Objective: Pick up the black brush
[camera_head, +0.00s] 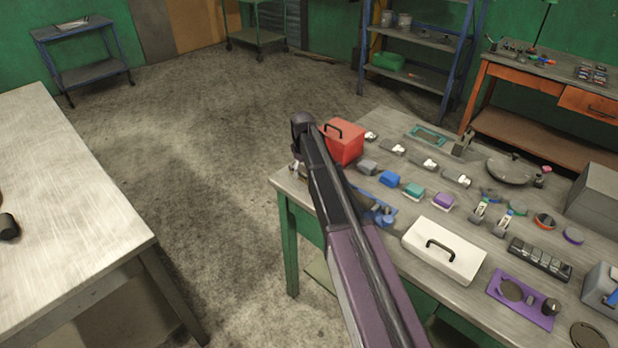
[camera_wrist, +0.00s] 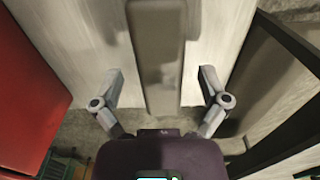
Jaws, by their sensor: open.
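In the wrist view my gripper (camera_wrist: 162,78) is open, its two grey fingers wide apart. A long, smooth grey-brown bar (camera_wrist: 156,55) lies between and beyond the fingers on a pale surface, untouched by them as far as I see. I cannot tell whether this bar is the black brush. In the head view my arm runs up over the near-left edge of the workbench (camera_head: 395,208), and my gripper is mostly hidden at its far end beside the red box. I make out no clear black brush in the head view.
The red box (camera_head: 343,141) with a black handle stands close beside my gripper, and its red side (camera_wrist: 30,85) fills the wrist view's left. A white box (camera_head: 443,250) and several small coloured items crowd the bench. Open floor (camera_head: 215,150) lies left of it.

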